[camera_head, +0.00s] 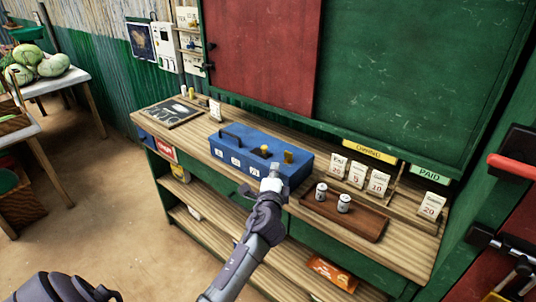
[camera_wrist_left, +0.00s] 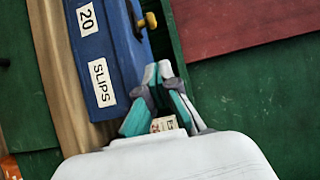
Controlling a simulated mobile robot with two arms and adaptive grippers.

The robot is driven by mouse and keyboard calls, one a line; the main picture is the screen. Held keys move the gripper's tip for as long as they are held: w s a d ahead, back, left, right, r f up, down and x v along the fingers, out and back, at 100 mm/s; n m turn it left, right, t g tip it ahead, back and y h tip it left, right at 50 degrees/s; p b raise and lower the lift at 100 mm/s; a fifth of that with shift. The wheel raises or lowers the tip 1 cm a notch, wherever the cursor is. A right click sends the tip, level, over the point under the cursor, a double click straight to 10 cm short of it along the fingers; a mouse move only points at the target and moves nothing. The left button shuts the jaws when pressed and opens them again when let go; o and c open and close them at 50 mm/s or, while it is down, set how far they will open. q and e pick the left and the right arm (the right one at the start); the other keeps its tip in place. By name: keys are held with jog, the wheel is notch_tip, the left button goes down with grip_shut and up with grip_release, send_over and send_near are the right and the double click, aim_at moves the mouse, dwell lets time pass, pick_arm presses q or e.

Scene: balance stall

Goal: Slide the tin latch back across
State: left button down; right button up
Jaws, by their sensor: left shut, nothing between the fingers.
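The blue tin (camera_head: 236,146) stands on the wooden counter with its lid down and a dark handle on top. Two yellow pieces show on its lid: a low knob (camera_head: 265,151) and an upright tab (camera_head: 288,157) near the right end. I cannot tell which is the latch. My left gripper (camera_head: 276,170) is shut and empty at the tin's front right end, close to the tab; contact is unclear. In the left wrist view the tin (camera_wrist_left: 103,50) lies left of the shut fingertips (camera_wrist_left: 158,68), and a yellow knob (camera_wrist_left: 150,20) shows beyond them. My right gripper is not in view.
A brown tray (camera_head: 365,226) with two small cans (camera_head: 332,197) lies right of the tin. Price cards (camera_head: 357,174) stand behind it. A slate (camera_head: 172,113) lies on the counter's left end. A green board (camera_head: 420,70) rises behind the counter.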

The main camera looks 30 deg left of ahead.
aim_at(260, 158)
pick_arm(q)
jog(key=x, duration=0.4)
jog(key=a, duration=0.1)
jog(key=w+a+p, duration=0.1)
jog(key=a, duration=0.1)
jog(key=shift+w, duration=0.2)
jog(key=shift+w+a, duration=0.1)
jog(key=shift+a, duration=0.35)
jog(key=a, duration=0.3)
jog(key=shift+w+a, duration=0.1)
jog(key=shift+a, duration=0.15)
jog(key=shift+d, duration=0.1)
